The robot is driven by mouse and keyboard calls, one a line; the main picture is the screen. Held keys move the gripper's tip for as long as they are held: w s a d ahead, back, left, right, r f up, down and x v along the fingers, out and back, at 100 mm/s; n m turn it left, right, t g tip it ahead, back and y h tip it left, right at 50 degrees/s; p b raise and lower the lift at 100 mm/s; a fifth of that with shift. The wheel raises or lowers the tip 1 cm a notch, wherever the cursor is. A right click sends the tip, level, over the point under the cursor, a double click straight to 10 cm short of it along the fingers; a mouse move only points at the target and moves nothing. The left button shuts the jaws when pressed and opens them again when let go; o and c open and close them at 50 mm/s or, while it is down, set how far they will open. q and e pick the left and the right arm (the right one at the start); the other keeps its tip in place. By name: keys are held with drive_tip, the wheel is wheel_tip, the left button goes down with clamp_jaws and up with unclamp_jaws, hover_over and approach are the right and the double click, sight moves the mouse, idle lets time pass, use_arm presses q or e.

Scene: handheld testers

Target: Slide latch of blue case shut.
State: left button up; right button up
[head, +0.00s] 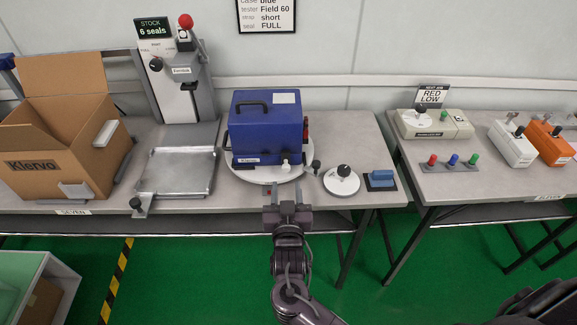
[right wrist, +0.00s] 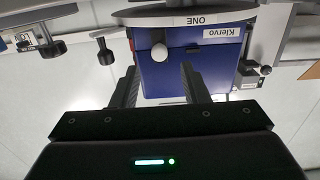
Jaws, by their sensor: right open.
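The blue case (head: 266,130) stands closed on a round white turntable (head: 242,175) at the table's front, its dark handle on top. A small white knob (head: 285,167) is low at the case's front; it also shows in the right wrist view (right wrist: 162,52). I cannot tell for certain whether this knob is the latch, or how far the latch is slid. My right gripper (head: 286,191) is open and empty in front of the turntable. In the right wrist view its fingers (right wrist: 160,88) point towards the case, apart from the knob. My left gripper is not in view.
Left of the case are a metal tray (head: 178,172), a seal press (head: 180,70) and an open cardboard box (head: 50,150). A second table holds several testers.

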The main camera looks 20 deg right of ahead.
sight(286, 170)
drive_tip(key=x, duration=0.7)
drive_tip(key=shift+w+d+r+p, duration=0.1)
drive_tip(key=shift+w+d+p, duration=0.05)
drive_tip(key=shift+w+p, duration=0.2)
clamp_jaws()
